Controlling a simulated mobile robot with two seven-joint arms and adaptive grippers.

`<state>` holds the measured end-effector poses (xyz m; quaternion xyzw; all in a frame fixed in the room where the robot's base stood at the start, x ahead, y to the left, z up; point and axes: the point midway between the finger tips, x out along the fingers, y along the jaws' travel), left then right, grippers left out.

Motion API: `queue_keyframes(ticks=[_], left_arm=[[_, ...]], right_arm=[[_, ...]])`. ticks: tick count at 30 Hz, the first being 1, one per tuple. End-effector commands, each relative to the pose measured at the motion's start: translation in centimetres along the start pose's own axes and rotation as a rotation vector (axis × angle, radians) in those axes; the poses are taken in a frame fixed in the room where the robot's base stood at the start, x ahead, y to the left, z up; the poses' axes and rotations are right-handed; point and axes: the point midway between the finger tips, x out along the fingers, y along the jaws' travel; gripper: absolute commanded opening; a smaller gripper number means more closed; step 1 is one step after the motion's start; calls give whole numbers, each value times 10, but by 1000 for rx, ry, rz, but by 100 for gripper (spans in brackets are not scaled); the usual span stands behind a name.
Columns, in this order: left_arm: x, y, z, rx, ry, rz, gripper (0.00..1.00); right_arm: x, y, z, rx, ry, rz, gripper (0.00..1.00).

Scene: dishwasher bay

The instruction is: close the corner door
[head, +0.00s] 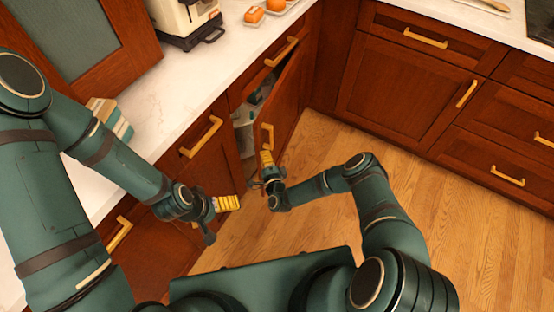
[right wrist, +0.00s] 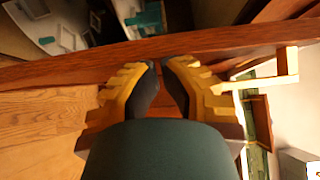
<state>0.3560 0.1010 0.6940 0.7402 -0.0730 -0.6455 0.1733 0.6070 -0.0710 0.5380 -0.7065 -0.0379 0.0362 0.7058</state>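The corner door (head: 288,95) is a reddish-brown wooden cabinet door with a brass handle (head: 267,137). It stands ajar, with a dark opening and pale items visible behind it. My right gripper (head: 266,158) is at the handle's lower end in the head view; contact is unclear. In the right wrist view its yellow fingers (right wrist: 159,70) are drawn close together with nothing seen between them. The door's edge (right wrist: 60,73) crosses just beyond them, and the handle (right wrist: 285,68) is off to the right. My left gripper (head: 228,203) hangs before the left cabinets, its finger gap hidden.
Closed drawers and cabinets (head: 400,85) line the right side. A white counter (head: 175,95) on the left holds a coffee machine (head: 185,18) and orange items (head: 254,14). An upper cabinet door (head: 85,45) hangs over it. Wooden floor (head: 440,180) is clear at right.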

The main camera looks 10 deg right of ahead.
Motion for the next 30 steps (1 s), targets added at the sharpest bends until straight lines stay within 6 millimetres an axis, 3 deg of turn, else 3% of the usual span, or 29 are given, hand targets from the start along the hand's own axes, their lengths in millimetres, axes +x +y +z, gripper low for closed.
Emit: queue_keyframes(ticks=[3, 10, 30], left_arm=[[0, 0, 0, 0, 0, 0, 100], [0, 0, 0, 0, 0, 0, 100], [0, 0, 0, 0, 0, 0, 100]], right_arm=[[10, 0, 15, 0, -1, -1, 0], [20, 0, 30, 1, 1, 2, 0], [23, 0, 28, 0, 1, 2, 0]])
